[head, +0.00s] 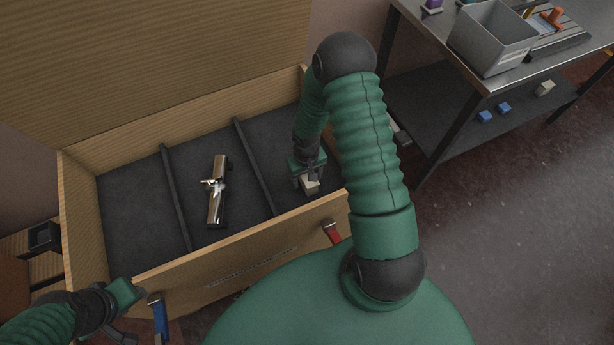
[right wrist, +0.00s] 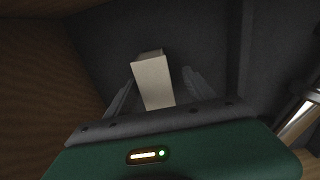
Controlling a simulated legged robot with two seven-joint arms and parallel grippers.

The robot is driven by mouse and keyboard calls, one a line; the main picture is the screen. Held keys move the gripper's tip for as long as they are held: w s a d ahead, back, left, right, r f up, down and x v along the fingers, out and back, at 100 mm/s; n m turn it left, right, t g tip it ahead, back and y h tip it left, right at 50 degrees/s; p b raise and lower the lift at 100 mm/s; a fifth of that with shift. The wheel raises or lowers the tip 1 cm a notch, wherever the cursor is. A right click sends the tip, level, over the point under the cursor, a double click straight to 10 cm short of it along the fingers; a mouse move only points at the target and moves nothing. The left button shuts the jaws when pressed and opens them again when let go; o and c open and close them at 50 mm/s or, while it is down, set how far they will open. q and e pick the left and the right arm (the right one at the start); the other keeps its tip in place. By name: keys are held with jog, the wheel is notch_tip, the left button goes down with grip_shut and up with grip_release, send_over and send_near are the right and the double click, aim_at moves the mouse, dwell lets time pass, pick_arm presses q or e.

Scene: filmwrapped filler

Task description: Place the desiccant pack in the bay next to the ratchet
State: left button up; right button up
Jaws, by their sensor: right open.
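The desiccant pack, seen as a small off-white block (head: 310,187), is in the right bay of the wooden crate (head: 180,262). The ratchet, a shiny metal tool (head: 217,192), lies in the middle bay, across a dark divider from it. My right gripper (head: 308,180) reaches down into the right bay. In the right wrist view the pack (right wrist: 153,82) stands between the two open fingers, with a gap showing on its right side. Whether it touches the bay floor is hard to tell. My left gripper (head: 122,312) is outside the crate's front left corner; its jaws are unclear.
Two dark dividers (head: 176,200) split the crate; the left bay is empty. A raised wooden lid (head: 150,60) stands behind. Blue (head: 158,318) and red (head: 333,233) latches are on the front wall. A metal table with a grey bin (head: 492,38) stands at the right.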

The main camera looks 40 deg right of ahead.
jog(key=shift+a+r, duration=0.1)
jog(key=shift+r, duration=0.05)
notch_tip(320, 180, up, 11)
jog(key=p, duration=0.3)
jog(key=s+a+r+n+t, duration=0.2)
jog(key=s+a+r, duration=0.3)
jog(key=a+r, duration=0.8)
jog(key=shift+a+r+n+t, duration=0.3)
jog(key=shift+r+n, duration=0.05)
jog(key=shift+n, duration=0.45)
jog(key=shift+a, duration=0.25)
jog(key=shift+d, duration=0.1)
